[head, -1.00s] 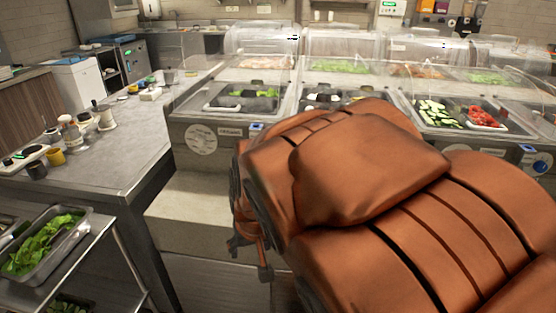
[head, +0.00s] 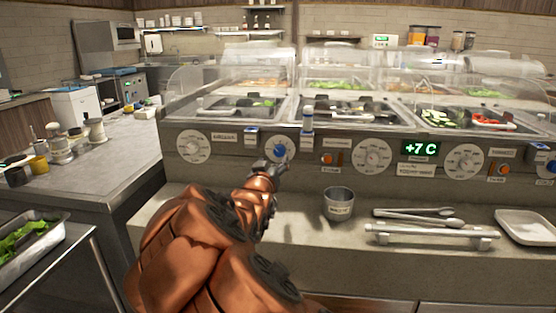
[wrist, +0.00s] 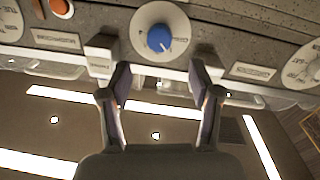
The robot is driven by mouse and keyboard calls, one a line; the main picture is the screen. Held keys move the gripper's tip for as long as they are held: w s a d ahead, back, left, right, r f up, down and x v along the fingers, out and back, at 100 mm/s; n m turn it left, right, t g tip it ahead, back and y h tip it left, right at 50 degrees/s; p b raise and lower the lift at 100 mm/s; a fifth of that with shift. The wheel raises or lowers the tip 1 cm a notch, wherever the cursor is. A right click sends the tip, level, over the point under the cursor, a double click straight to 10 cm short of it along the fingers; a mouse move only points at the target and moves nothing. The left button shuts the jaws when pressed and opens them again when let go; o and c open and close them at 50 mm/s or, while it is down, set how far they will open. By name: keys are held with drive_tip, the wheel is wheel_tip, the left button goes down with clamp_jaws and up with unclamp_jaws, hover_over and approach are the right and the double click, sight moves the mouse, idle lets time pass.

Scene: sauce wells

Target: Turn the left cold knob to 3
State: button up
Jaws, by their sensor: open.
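The left blue knob (head: 280,150) sits on a white round dial on the counter's front panel, left of the middle. In the wrist view this blue knob (wrist: 160,38) is just beyond the fingertips, centred between them, with a pale pointer line on its face. The dial's marks are too small to read. My gripper (head: 270,167) is in front of the dial, slightly low and left of the knob in the head view. In the wrist view my gripper (wrist: 160,72) is open and empty, its fingers apart and not around the knob.
White dials (head: 193,146) and (head: 372,156), an orange button (head: 327,159) and a green +7 C display (head: 420,149) share the panel. A metal cup (head: 339,204), tongs (head: 415,212) and a white tray (head: 525,226) sit on the ledge below.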

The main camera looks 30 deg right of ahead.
sight(279, 152)
drive_tip(key=shift+x, duration=3.8)
drive_tip(key=shift+s+f, duration=0.1)
drive_tip(key=c, duration=1.1)
